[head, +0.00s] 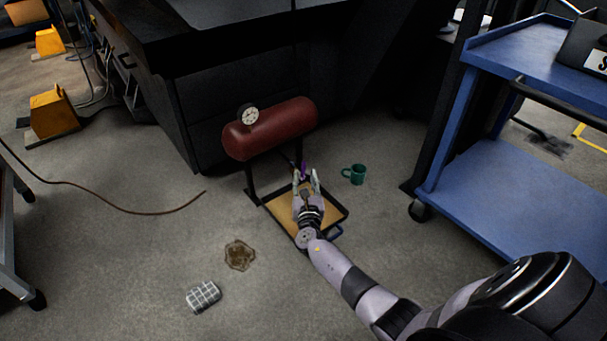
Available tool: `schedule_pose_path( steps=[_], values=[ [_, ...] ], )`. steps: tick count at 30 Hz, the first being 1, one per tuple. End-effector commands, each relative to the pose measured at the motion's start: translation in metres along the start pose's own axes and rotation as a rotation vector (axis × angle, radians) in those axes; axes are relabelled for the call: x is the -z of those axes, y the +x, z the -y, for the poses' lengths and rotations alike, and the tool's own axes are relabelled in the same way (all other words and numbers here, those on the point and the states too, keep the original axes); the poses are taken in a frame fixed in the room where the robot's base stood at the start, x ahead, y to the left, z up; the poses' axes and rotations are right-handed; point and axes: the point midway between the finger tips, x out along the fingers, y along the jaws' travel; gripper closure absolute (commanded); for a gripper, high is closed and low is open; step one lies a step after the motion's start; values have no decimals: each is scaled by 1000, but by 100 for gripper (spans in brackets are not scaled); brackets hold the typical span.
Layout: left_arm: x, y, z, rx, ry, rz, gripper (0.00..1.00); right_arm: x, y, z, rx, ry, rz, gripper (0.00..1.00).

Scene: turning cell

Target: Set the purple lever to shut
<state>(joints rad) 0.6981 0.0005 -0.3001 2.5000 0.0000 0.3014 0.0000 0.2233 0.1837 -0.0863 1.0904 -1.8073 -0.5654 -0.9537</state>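The purple lever (303,168) shows as a small purple piece just under the red tank (272,129), near the tank's right end. My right gripper (305,179) reaches in from the lower right, over the tray under the tank. Its two fingers are spread, with the lever at or between their tips. I cannot tell whether they touch it. The lever's exact angle is too small to read. My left gripper is not in view.
A tan tray (283,213) with a dark rim lies under the tank. A green mug (354,174) stands right of it. A blue cart (520,190) stands at the right.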

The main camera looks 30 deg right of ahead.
Motion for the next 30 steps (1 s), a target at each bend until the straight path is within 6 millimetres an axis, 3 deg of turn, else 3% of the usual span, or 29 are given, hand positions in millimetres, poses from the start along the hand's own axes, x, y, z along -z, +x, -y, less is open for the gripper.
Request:
schedule_pose_path(
  steps=[3, 10, 22, 30],
  values=[
    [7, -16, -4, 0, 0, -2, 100, 4, 25, 1, 1, 2, 3, 68],
    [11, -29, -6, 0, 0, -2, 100, 2, 53, 0, 0, 1, 0, 68],
    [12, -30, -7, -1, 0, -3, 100, 0, 59, 0, -1, 1, 0, 68],
    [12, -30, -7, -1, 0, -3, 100, 0, 59, 0, 0, 1, 0, 86]
  ],
)
